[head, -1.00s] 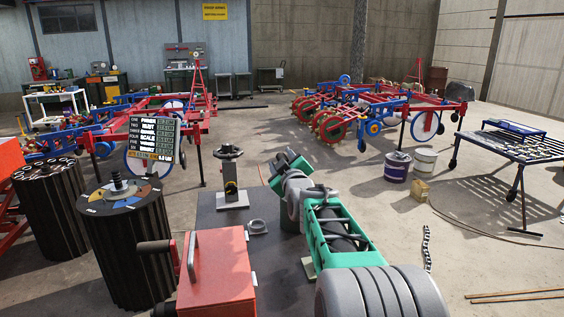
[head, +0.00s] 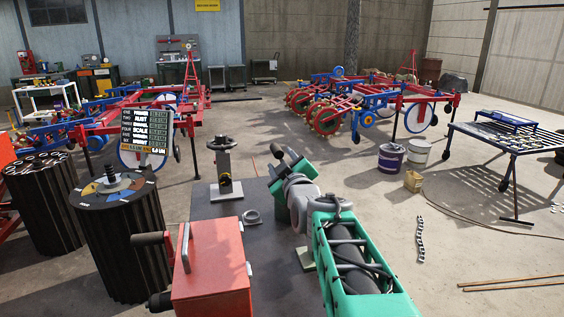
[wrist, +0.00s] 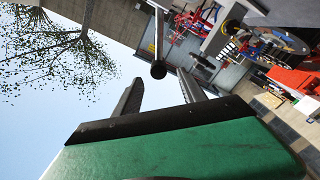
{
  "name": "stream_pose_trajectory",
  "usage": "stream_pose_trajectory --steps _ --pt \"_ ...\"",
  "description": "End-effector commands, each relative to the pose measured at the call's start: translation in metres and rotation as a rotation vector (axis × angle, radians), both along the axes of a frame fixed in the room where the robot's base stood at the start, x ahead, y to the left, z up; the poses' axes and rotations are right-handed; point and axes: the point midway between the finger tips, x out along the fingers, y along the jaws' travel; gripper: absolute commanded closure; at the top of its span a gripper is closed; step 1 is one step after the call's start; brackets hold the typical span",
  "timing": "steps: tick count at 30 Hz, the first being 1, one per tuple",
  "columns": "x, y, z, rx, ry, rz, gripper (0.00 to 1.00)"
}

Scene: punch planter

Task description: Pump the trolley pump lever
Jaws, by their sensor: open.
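In the head view, a dark handle (head: 150,239) on a red-tipped arm sticks out to the left of a red box (head: 210,270); I cannot tell whether it is the pump lever. My gripper (head: 272,162) is at the end of my green and grey arm, above the dark platform and right of the handwheel stand. In the wrist view, my gripper (wrist: 158,82) has two dark fingers spread apart, with nothing clamped. A thin rod with a black ball end (wrist: 158,69) appears between and beyond the fingertips. I cannot tell whether it touches them.
A handwheel stand (head: 224,172) and a grey ring (head: 251,217) are on the dark platform. Two ribbed black drums (head: 125,240) stand to the left beside a text board (head: 146,134).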

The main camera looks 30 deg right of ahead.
Motion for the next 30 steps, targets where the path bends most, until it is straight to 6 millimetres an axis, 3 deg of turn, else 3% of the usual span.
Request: stream_pose_trajectory --steps 9,18,30 --pt "0.002 0.000 0.003 0.006 0.001 0.002 0.51" --pt "0.029 -0.004 0.020 0.139 -0.024 0.033 0.51" --pt "0.032 -0.012 0.011 0.367 -0.090 0.004 0.51"
